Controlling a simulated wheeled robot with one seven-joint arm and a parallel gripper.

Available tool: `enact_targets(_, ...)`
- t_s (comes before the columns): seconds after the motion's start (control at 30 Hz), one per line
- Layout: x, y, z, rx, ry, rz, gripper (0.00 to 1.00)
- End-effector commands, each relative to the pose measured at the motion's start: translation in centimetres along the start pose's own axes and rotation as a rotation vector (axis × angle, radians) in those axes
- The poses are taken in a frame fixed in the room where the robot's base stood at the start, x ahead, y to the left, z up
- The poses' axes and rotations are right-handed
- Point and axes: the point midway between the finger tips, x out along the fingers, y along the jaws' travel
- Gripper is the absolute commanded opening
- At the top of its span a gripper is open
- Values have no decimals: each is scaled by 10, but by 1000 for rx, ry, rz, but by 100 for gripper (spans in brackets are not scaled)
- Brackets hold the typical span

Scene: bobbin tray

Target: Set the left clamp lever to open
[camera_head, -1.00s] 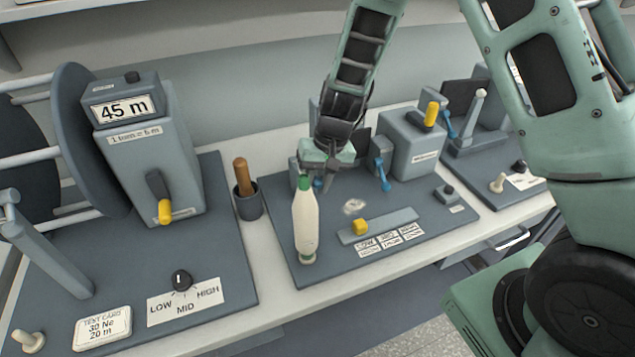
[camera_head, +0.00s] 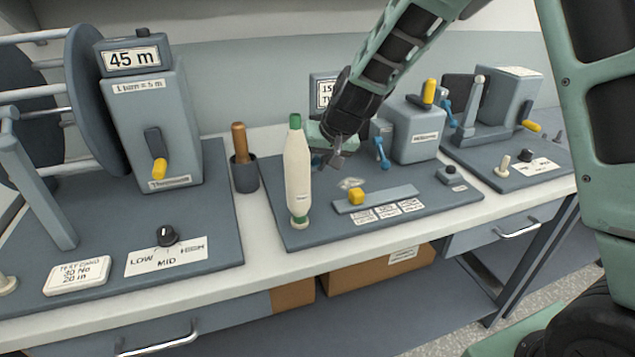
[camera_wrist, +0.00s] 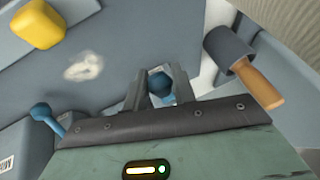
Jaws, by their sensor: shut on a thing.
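The left clamp lever shows in the wrist view as a blue knob (camera_wrist: 160,84) between the two dark fingers of my gripper (camera_wrist: 158,92), which is shut on it. In the head view my gripper (camera_head: 334,161) is low over the middle board, just right of the white bobbin with green ends, and hides most of that lever. The angle of the left lever cannot be told. The right clamp lever (camera_head: 381,152) is blue and hangs downward, free of the gripper; it also shows in the wrist view (camera_wrist: 44,116).
The upright bobbin (camera_head: 298,180) stands close left of my gripper. A wooden-handled tool in a dark cup (camera_head: 244,176) is further left. A yellow slider knob (camera_head: 356,196) sits in front on the board (camera_head: 300,237). A grey box with a yellow lever (camera_head: 414,135) is at right.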

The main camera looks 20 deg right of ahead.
Motion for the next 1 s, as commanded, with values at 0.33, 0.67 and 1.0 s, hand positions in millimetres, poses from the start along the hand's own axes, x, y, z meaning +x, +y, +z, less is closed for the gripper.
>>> enact_targets(0.33, 16, 6, 8, -33, 144, -23, 0)
enact_targets(0.67, 17, 6, 8, -52, 222, -35, 0)
enact_targets(1.0, 16, 5, 8, -57, 243, -38, 0)
